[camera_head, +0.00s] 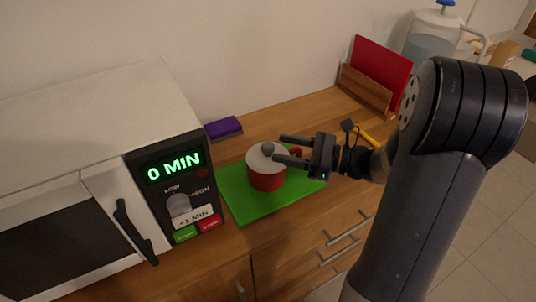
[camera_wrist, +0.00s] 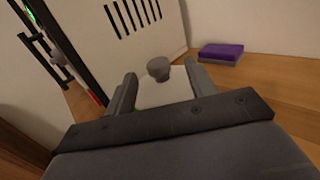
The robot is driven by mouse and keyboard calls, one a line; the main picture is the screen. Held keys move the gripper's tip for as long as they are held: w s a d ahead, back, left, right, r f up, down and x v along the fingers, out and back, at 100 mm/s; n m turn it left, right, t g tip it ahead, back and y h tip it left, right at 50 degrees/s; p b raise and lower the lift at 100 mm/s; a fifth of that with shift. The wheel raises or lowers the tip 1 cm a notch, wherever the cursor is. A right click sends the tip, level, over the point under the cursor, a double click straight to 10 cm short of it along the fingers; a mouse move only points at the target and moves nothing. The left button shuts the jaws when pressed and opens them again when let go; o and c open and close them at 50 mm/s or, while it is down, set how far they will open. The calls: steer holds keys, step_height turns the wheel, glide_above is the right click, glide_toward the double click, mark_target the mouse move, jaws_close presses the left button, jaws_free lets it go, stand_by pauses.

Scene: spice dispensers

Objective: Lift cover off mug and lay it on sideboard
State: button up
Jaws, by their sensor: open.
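The red mug (camera_head: 267,180) stands upright on a green board on the wooden sideboard (camera_head: 277,232). Its pale cover (camera_head: 259,160) lies on top, with a round grey knob (camera_head: 267,148). In the wrist view the cover (camera_wrist: 165,92) and its knob (camera_wrist: 158,68) show between the fingers, and the mug's body is hidden. My gripper (camera_head: 282,149) reaches in from the right at cover height. It is open, with one finger on either side of the knob. I cannot tell whether the fingers touch the cover.
A microwave (camera_head: 72,130) stands close left of the green board (camera_head: 240,204). A purple sponge (camera_head: 223,128) lies behind, near the wall. A wooden rack (camera_head: 364,90) with a red board (camera_head: 382,72) and a water jug (camera_head: 430,42) stand at the back right. Bare wood shows behind the mug.

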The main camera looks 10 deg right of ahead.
mark_target(268, 144)
steer(key=x, duration=0.4)
steer(key=shift+a+r, duration=0.1)
steer(key=shift+a, duration=0.35)
